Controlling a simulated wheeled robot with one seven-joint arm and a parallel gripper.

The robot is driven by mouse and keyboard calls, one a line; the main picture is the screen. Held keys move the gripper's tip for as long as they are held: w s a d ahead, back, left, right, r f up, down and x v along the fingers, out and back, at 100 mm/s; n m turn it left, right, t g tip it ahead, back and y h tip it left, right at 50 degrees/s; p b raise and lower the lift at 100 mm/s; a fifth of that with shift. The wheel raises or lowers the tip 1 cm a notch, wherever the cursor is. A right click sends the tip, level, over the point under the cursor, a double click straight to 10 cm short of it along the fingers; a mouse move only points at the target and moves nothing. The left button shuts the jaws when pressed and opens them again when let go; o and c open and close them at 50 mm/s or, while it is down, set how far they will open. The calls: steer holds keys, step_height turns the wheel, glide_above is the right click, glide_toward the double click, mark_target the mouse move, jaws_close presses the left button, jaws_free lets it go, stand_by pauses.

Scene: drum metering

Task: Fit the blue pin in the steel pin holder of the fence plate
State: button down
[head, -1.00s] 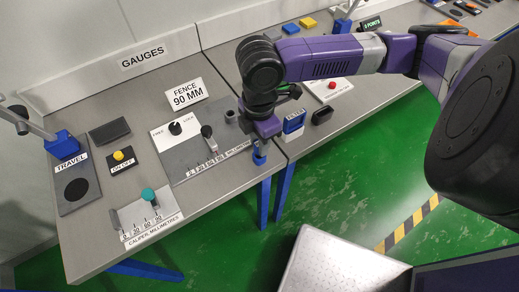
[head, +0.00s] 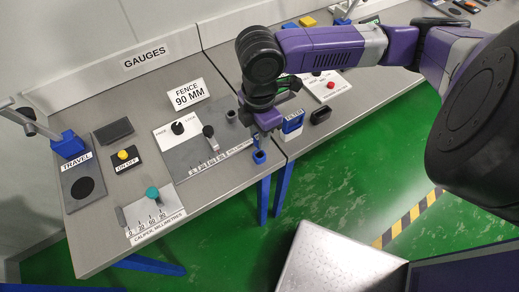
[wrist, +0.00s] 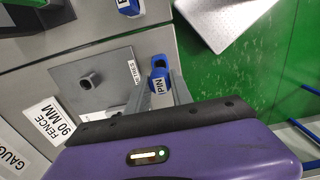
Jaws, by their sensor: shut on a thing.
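The steel pin holder (head: 231,116) is a short upright socket on the grey fence plate (head: 190,166). In the wrist view the holder (wrist: 91,80) looks empty, left of the pin and apart from it. The finger contact is partly hidden.
A fence knob (head: 208,131) rises from the plate near a millimetre scale. A blue FILTER block (head: 292,122) and a small black holder (head: 320,116) stand to the right. The FENCE 90 MM sign (head: 187,95) stands behind. Green floor lies in front.

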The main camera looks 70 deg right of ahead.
steer(key=shift+r+p, duration=1.7)
steer(key=shift+r, duration=0.35)
steer(key=shift+f, duration=0.1)
